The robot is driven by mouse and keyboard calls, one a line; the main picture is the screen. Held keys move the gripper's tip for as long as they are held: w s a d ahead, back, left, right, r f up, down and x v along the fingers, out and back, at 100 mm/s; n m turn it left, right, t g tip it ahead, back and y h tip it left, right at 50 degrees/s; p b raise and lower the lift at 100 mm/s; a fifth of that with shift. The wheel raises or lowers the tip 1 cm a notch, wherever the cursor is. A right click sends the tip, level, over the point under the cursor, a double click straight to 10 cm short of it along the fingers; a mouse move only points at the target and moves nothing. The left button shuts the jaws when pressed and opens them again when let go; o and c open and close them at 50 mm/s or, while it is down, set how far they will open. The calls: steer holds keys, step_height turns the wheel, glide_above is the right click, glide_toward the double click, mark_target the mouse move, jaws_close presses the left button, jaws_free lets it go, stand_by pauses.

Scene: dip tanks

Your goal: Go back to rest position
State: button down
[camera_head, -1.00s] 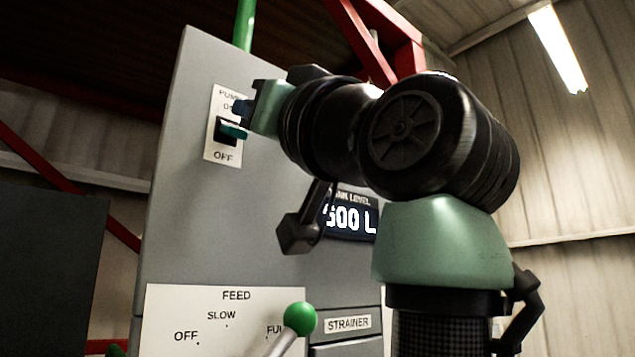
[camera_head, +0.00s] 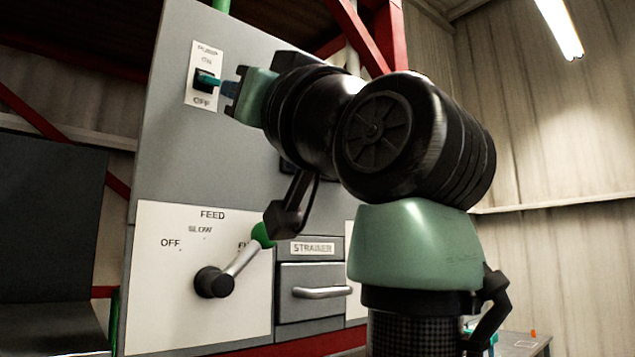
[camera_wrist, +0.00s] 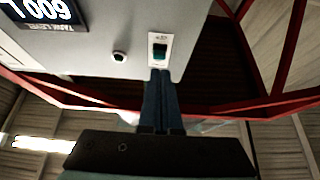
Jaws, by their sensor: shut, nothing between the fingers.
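My gripper (camera_head: 223,87) is shut and empty, in front of the grey panel in the head view. Its blue fingers point at the pump switch (camera_head: 205,81), a dark rocker with a teal lever on a white ON/OFF plate. In the head view the fingertips look very close to the lever; I cannot tell whether they touch. In the wrist view the closed fingers (camera_wrist: 161,78) run up toward the switch (camera_wrist: 160,52), with their tips just below it in the picture. My arm hides part of the panel in the head view.
Red beams (camera_head: 357,38) stand behind. Open space lies right of my arm.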

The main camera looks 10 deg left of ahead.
steer(key=shift+d, duration=0.2)
steer(key=w+d+f+m+t+h, duration=0.2)
steer(key=d+f+m+t+h, duration=0.4)
steer(key=d+f+t+h, duration=0.4)
steer(key=s+d+f+m+t+h, duration=0.2)
steer(key=s+d+f+m+h, duration=0.2)
steer(key=s+f+h, duration=0.4)
steer(key=shift+s+d+f+t+h, duration=0.3)
steer(key=shift+s+d+h, duration=0.25)
steer(key=shift+s, duration=0.3)
steer(key=shift+r, duration=0.1)
